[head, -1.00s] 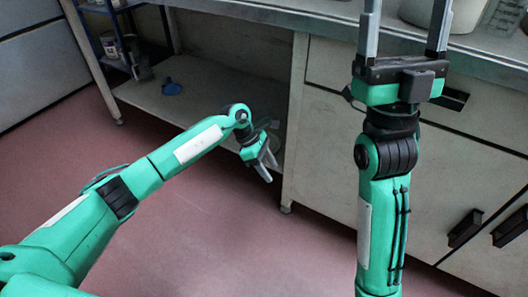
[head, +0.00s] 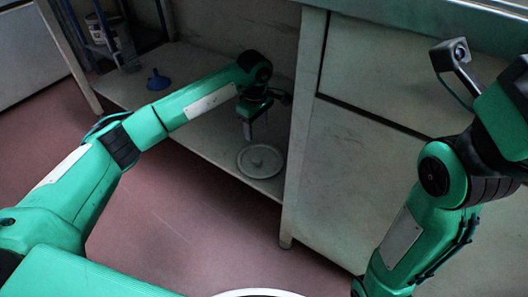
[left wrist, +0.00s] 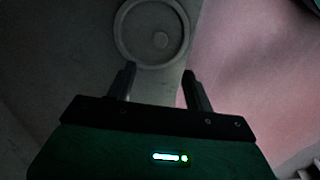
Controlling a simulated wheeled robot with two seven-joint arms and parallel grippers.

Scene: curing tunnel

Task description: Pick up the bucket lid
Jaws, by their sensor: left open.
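The bucket lid (head: 259,161) is a round, flat, pale grey disc with a small raised centre. It lies flat on the low shelf under the bench, near the shelf's front edge. In the left wrist view the lid (left wrist: 152,32) is at the top, ahead of the fingertips. My left gripper (head: 247,132) points down just above and to the left of the lid in the head view. In the left wrist view my left gripper (left wrist: 158,72) has its fingers apart with nothing between them. My right arm is at the right of the head view, but its fingers are out of the picture.
The low shelf (head: 200,75) also bears a blue funnel (head: 159,80), well left of the lid. A cabinet side panel (head: 305,115) stands close to the lid's right. The bench top's edge (head: 420,20) runs above. The red floor (head: 190,215) in front is clear.

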